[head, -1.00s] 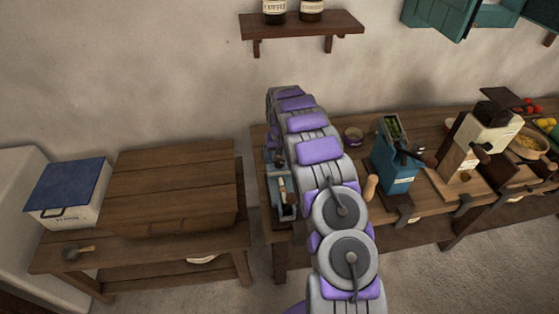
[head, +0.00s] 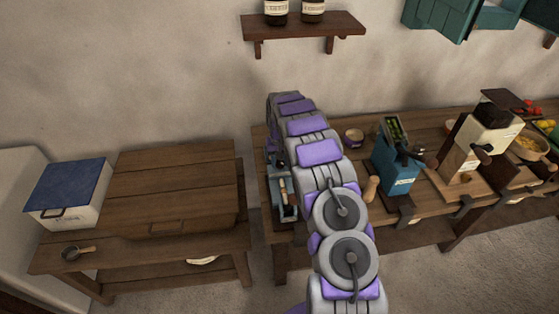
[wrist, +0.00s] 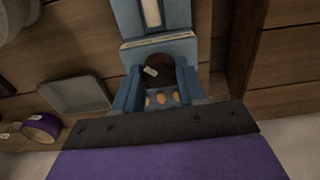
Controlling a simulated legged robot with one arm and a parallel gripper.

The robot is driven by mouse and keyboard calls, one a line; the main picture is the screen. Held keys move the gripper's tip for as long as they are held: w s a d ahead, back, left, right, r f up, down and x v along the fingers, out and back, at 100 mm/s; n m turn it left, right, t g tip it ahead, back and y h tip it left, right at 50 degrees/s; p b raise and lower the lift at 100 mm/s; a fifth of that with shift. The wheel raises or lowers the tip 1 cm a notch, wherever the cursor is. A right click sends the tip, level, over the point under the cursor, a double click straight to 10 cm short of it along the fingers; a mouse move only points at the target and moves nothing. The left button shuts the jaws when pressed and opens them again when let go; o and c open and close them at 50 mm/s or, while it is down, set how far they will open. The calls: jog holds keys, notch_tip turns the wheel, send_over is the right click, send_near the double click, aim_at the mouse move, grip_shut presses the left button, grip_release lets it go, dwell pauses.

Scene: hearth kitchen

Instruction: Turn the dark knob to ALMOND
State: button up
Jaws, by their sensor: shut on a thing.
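The dark round knob (wrist: 157,62) shows in the wrist view on the front of a blue-grey device (wrist: 178,46). A short pale mark on its face points to the upper left. My gripper (wrist: 158,78) is shut on the knob, with one finger on each side of it. Several small orange-brown spots show just below the knob. I cannot make out any ALMOND lettering. In the head view the blue-grey device (head: 288,206) stands at the left end of the right-hand bench, partly behind my arm, and the knob and my gripper are hidden.
The right-hand bench holds a small purple-banded bowl (head: 354,137), a blue box grinder (head: 396,168) and a cream mill (head: 486,138). On the left table are a large wooden box (head: 175,185), a blue-lidded bin (head: 68,190) and a scoop (head: 75,252). A shelf (head: 302,26) hangs above.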

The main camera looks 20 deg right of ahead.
jog(key=shift+c, duration=0.7)
jog(key=shift+m, duration=0.3)
jog(key=m+p, duration=0.1)
jog(key=m, duration=0.1)
jog(key=shift+a+m, duration=0.1)
jog(key=shift+m, duration=0.2)
jog(key=m+p, duration=0.2)
jog(key=m, duration=0.3)
jog(key=shift+r+m, duration=0.15)
jog(key=shift+m, duration=0.15)
jog(key=m+p, duration=0.2)
jog(key=m, duration=0.2)
jog(key=shift+p, duration=0.3)
jog(key=m+p, duration=0.2)
jog(key=m, duration=0.1)
jog(key=shift+w, duration=0.1)
jog(key=shift+m+p, duration=0.4)
jog(key=shift+m, duration=0.6)
